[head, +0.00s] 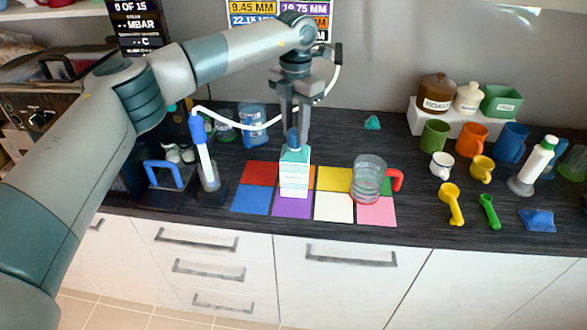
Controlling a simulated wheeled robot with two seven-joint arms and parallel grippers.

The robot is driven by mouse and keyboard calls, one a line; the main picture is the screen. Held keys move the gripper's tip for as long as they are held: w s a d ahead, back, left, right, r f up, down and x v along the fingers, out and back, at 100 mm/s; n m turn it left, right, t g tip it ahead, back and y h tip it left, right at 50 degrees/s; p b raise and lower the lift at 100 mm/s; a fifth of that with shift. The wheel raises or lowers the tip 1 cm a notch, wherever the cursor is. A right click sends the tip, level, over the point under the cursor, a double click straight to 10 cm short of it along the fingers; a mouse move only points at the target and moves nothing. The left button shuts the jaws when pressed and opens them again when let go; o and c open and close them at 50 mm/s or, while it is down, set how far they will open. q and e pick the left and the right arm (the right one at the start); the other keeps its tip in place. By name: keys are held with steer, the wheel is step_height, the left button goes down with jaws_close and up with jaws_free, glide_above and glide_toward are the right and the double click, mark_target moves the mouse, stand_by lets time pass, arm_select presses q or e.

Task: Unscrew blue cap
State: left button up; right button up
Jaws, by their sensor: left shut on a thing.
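A white and teal carton (295,175) stands upright on the coloured squares on the counter. A blue cap (293,138) shows at its top. My left gripper (294,132) points straight down over the carton, its two fingers on either side of the blue cap and shut on it. The cap appears to be at the carton's top; whether it is still threaded on cannot be told. My right gripper is not in view.
A glass jug (368,178) with a red handle stands right of the carton. Drawers (200,260) are below the counter.

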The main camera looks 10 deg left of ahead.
mark_target(295, 131)
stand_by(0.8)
arm_select(q)
steer(key=n, duration=0.3)
steer(key=shift+n, duration=0.4)
steer(key=shift+r, duration=0.1)
steer(key=shift+r, duration=0.1)
steer(key=shift+r+p, duration=0.95)
steer(key=shift+r, duration=1.4)
